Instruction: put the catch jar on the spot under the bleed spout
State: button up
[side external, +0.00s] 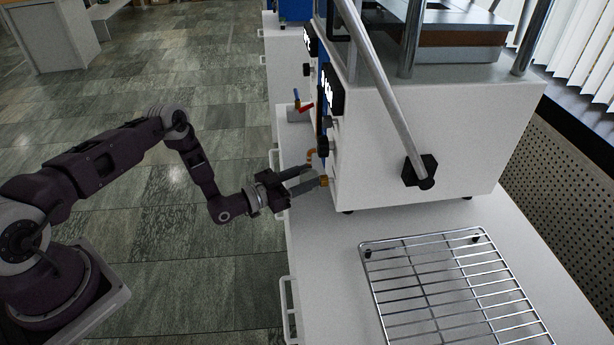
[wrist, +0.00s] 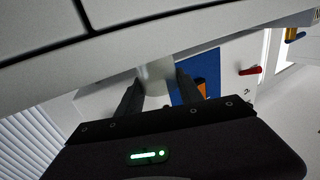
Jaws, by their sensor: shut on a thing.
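My gripper (side external: 316,176) is at the front face of the near white press, above the counter's left edge. Its fingers are closed on a pale, cloudy round thing, which looks like the catch jar (wrist: 157,80), seen between the dark fingers in the wrist view. In the side view the jar cannot be told apart from the fingers. A curved brass pipe (side external: 311,155), which may be the bleed spout, is on the press front just above the fingers. An orange-brass part (wrist: 201,87) shows beside the right finger in the wrist view. The spot under the spout cannot be made out.
The near press (side external: 440,150) stands on the white counter (side external: 325,260). A wire rack (side external: 455,290) lies in front of it on the right. A red lever (side external: 305,107) is further back; a red handle (wrist: 251,70) shows in the wrist view. Counter left of the rack is clear.

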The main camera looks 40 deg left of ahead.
jog(key=shift+f, duration=0.15)
jog(key=o, duration=1.4)
